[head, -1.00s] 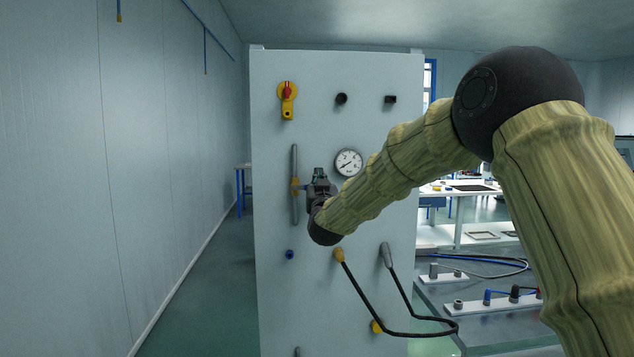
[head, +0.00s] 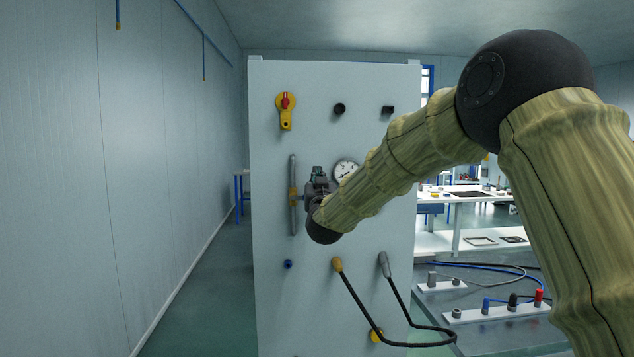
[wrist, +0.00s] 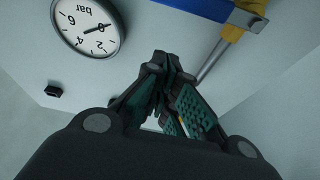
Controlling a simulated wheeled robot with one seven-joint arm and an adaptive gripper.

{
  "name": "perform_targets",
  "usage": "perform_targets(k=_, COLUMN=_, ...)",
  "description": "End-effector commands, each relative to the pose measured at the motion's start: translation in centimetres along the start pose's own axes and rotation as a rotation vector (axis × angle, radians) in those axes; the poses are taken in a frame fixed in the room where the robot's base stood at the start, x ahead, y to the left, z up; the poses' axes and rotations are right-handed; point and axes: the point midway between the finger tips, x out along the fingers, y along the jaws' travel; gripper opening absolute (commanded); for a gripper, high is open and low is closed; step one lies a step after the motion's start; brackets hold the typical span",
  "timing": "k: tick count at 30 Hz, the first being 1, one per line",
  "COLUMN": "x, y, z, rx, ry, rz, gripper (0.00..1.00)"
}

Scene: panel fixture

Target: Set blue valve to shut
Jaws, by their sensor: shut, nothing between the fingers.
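The blue valve is on a vertical grey pipe with a yellow body (head: 293,197) on the panel. In the head view only a small blue bit of its handle (head: 301,198) shows, beside my gripper. In the wrist view the blue handle (wrist: 205,8) is a flat bar at the top edge, lying across the pipe (wrist: 212,62) by yellow fittings (wrist: 235,27); part is out of frame. My gripper (head: 317,182) is just right of the pipe in the head view. Its fingers (wrist: 165,60) are shut and empty, apart from the handle in the wrist view.
A round gauge (head: 345,170) is close right of my gripper, partly behind my arm. A yellow and red switch (head: 286,108) and black knobs (head: 340,109) are above. A blue button (head: 288,264) and a black cable (head: 362,313) are below. Left of the panel is open floor.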

Motion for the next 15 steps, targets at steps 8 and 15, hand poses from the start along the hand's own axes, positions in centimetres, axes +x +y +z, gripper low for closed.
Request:
perform_targets(k=8, x=-4.4, y=0.1, z=0.2, rx=-0.001, ry=0.000, rz=-0.001, gripper=0.00)
perform_targets(k=15, x=-7.6, y=0.1, z=0.2, rx=-0.001, ry=-0.001, rz=0.000, gripper=0.00)
